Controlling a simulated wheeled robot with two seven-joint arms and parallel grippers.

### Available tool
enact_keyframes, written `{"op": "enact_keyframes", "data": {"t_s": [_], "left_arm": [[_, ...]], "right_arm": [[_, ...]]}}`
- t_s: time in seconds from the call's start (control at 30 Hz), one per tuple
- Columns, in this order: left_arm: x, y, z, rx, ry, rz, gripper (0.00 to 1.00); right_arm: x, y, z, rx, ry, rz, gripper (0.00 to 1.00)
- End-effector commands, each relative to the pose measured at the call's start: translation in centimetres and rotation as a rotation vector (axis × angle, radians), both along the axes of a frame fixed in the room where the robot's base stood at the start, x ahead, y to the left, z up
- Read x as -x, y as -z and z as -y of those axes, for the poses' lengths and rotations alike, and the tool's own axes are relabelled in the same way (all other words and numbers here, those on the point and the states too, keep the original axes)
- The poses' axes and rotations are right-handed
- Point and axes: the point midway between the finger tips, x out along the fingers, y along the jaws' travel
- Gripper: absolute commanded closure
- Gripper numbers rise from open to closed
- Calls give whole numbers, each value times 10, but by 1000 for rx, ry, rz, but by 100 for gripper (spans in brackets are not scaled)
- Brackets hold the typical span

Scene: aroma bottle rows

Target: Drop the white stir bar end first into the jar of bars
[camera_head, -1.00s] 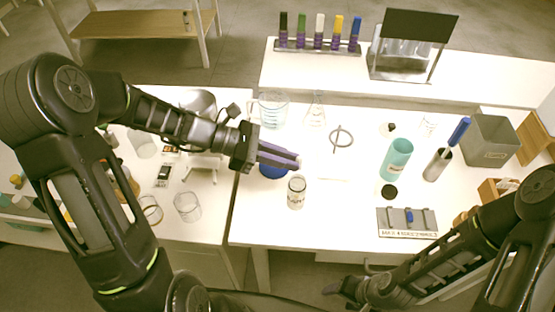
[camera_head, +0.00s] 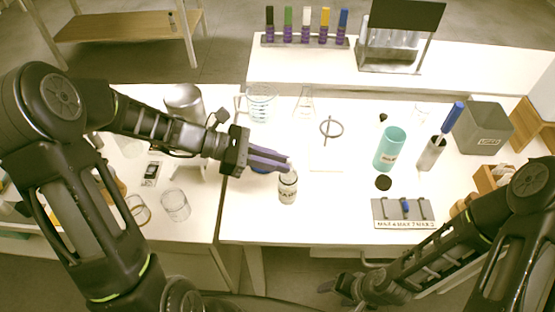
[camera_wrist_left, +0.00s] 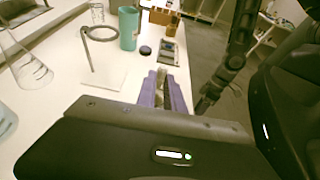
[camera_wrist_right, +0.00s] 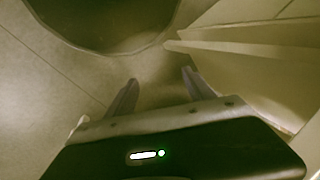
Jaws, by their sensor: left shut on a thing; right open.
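The jar of bars (camera_head: 288,188) is a small clear jar with a pale label, upright on the white bench. My left gripper (camera_head: 287,163) has long purple fingers, shut, with their tips just above and behind the jar's mouth in the head view. The fingers also show in the left wrist view (camera_wrist_left: 162,88), with a small pale bit at their tips. The white stir bar is too small to make out clearly; the shut fingers mostly hide what they hold. My right gripper (camera_wrist_right: 160,80) is open and empty, low in front of the bench.
A blue round thing (camera_head: 259,168) is partly behind the left fingers. A ring stand (camera_head: 331,127), teal bottle (camera_head: 390,149), black cap (camera_head: 383,183) and labelled rack (camera_head: 403,213) stand to the right. A glass beaker (camera_head: 175,205) is to the left.

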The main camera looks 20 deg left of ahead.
Motion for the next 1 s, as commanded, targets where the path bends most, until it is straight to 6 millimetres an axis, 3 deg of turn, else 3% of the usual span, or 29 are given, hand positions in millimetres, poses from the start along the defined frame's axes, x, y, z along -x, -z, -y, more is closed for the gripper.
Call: {"op": "enact_keyframes", "data": {"t_s": [0.23,0.67,0.7,1.0], "left_arm": [[0,17,0,-1,0,-1,100],[0,19,0,-1,0,0,100],[0,19,0,-1,0,0,85],[0,19,0,-1,0,0,62]], "right_arm": [[-1,11,-1,-2,-1,4,38],[-2,11,-1,-3,-1,5,38],[-2,11,-1,-2,-1,5,38],[-2,11,-1,-2,-1,5,38]]}}
